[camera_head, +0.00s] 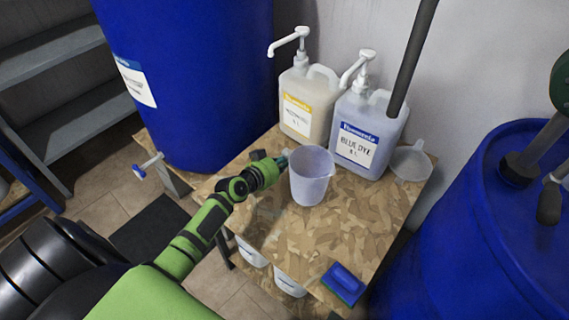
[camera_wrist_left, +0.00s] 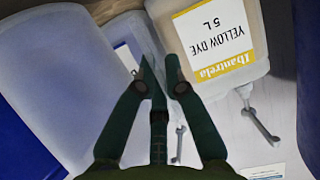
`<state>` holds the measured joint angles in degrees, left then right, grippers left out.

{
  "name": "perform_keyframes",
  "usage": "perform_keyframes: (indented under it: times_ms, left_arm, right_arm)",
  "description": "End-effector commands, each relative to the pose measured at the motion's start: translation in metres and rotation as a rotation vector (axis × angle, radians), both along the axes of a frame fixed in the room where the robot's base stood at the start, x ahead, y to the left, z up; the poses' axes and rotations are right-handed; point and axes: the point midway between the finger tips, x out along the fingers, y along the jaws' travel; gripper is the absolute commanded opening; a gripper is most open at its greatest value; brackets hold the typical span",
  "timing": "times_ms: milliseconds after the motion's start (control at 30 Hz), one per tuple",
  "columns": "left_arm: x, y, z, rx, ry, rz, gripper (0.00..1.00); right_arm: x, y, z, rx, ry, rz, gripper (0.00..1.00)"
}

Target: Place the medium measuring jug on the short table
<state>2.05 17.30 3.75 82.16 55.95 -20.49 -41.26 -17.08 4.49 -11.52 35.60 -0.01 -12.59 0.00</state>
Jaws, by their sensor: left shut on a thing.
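A translucent pale measuring jug (camera_head: 311,178) stands upright at the middle of the short table's wood-chip top (camera_head: 330,240); I cannot tell if its base touches the top. My left gripper (camera_head: 284,159) comes in from the left and is shut on the jug's left side. In the left wrist view the gripper fingers (camera_wrist_left: 158,75) are close together beside the large pale jug wall (camera_wrist_left: 50,75). The exact grip point is hard to see. My right gripper is not in view.
Behind the jug stand a yellow dye container (camera_head: 305,100) and a blue dye container (camera_head: 368,135), both with pumps. A funnel (camera_head: 410,163) lies right of them. A blue sponge-like block (camera_head: 344,282) lies at the front edge. Blue drums stand left (camera_head: 200,80) and right (camera_head: 480,240).

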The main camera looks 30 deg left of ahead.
Motion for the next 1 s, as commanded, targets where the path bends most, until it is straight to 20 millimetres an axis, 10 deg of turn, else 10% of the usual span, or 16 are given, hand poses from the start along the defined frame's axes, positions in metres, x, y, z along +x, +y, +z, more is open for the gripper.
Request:
perform_keyframes:
  times_ms: [400, 500, 1000]
  left_arm:
    - [0.000, 0.000, -0.007, 0.002, -0.001, -0.001, 0.00]
    - [0.000, 0.000, -0.006, 0.002, 0.000, -0.001, 0.35]
    - [-0.011, 0.002, 0.001, 0.002, 0.002, -0.001, 0.35]
  right_arm:
    - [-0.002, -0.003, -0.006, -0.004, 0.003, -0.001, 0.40]
    - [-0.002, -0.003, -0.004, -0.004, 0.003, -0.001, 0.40]
    - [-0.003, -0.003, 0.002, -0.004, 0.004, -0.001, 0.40]
